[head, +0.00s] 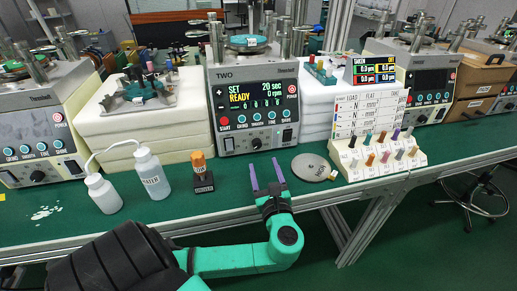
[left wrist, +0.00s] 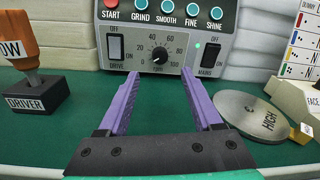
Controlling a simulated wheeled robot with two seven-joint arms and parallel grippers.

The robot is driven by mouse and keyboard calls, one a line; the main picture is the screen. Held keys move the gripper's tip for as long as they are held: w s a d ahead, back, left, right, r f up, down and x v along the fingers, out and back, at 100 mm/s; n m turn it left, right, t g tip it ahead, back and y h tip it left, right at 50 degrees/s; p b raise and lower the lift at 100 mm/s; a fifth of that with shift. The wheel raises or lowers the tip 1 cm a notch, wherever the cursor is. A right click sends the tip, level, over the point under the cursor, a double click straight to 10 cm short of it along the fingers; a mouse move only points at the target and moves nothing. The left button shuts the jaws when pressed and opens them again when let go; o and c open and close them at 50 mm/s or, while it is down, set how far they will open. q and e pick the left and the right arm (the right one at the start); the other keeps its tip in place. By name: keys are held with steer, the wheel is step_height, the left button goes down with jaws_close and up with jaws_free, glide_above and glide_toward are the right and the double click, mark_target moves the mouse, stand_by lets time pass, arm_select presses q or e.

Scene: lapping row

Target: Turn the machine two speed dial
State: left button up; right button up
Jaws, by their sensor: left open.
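Machine two (head: 255,104) stands in the middle of the bench, with the word TWO and a lit screen reading SET 20 sec, READY 0 rpm. Its black speed dial (left wrist: 160,54) sits low on the front panel, inside a scale marked up to 100; the dial also shows in the head view (head: 256,143). My left gripper (head: 265,163) is open and empty in front of the machine. In the left wrist view its purple fingers (left wrist: 165,95) point at the panel, either side of the dial and short of it. My right gripper is not in view.
DRIVE (left wrist: 115,48) and MAINS (left wrist: 209,56) switches flank the dial. An orange-handled driver (head: 201,172) stands left, beside two white bottles (head: 152,174). A round HIGH plate (head: 311,168) and a rack of coloured pegs (head: 380,160) are right.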

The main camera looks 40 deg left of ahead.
mark_target(258, 146)
arm_select(q)
steer(key=x, duration=0.8)
steer(key=shift+w+a+f, duration=0.1)
steer(key=shift+w+a, duration=0.1)
steer(key=shift+a, duration=0.1)
steer(key=shift+c, duration=0.4)
jaws_close()
steer(key=shift+p, duration=0.45)
steer(key=m+p, duration=0.1)
steer(key=p, duration=0.2)
steer(key=m+p, duration=0.2)
steer(key=p, duration=0.1)
steer(key=m+p, duration=0.2)
steer(key=p, duration=0.1)
steer(key=shift+d+r, duration=0.1)
steer(key=shift+r, duration=0.2)
steer(key=shift+f+m+p, duration=0.3)
steer(key=shift+m+p, duration=0.7)
steer(key=shift+p, duration=0.05)
